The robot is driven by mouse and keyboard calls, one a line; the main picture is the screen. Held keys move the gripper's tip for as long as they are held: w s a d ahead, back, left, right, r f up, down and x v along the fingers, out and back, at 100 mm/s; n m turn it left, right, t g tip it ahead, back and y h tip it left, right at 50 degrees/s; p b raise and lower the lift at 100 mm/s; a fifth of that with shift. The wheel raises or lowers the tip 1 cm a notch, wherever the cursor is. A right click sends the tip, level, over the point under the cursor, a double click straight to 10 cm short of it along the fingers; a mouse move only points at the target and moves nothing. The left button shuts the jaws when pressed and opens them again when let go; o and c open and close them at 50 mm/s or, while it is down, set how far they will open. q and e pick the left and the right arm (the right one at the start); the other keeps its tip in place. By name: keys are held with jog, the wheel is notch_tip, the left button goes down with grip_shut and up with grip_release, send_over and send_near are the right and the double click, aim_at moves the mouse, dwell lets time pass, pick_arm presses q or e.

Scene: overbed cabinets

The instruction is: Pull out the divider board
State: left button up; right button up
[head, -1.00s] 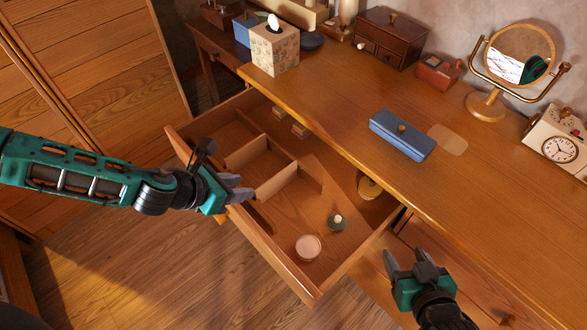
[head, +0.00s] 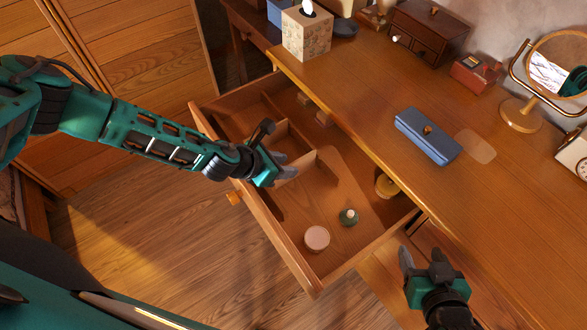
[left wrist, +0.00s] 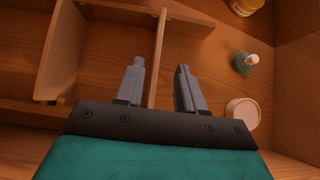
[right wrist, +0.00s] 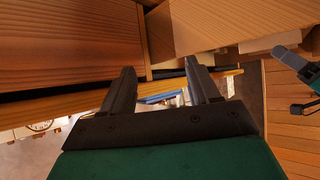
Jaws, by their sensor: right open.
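The open wooden drawer (head: 262,215) holds thin upright divider boards at its left end. One divider board (head: 303,162) crosses the drawer beside my left gripper (head: 288,166). In the left wrist view this divider board (left wrist: 158,45) stands upright and appears between the two spread fingers of my left gripper (left wrist: 160,65). The fingers are apart, with gaps showing on both sides of the board; how deep they reach is unclear. My right gripper (head: 420,255) is open and empty by the drawer's right end, below the desk edge; it also shows in the right wrist view (right wrist: 160,66).
A pink-lidded jar (head: 317,238), a green bottle (head: 348,217) and a yellow jar (head: 386,186) stand in the drawer's right part. The desk top (head: 380,90) overhangs the back, with a blue box (head: 428,137), tissue box (head: 307,32) and mirror (head: 520,115) on it.

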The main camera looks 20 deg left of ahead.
aim_at(293, 163)
pick_arm(q)
jog(key=shift+w+x, duration=0.2)
jog(key=shift+x, duration=2.2)
jog(key=shift+a, duration=0.15)
jog(key=shift+c, duration=0.2)
grip_shut()
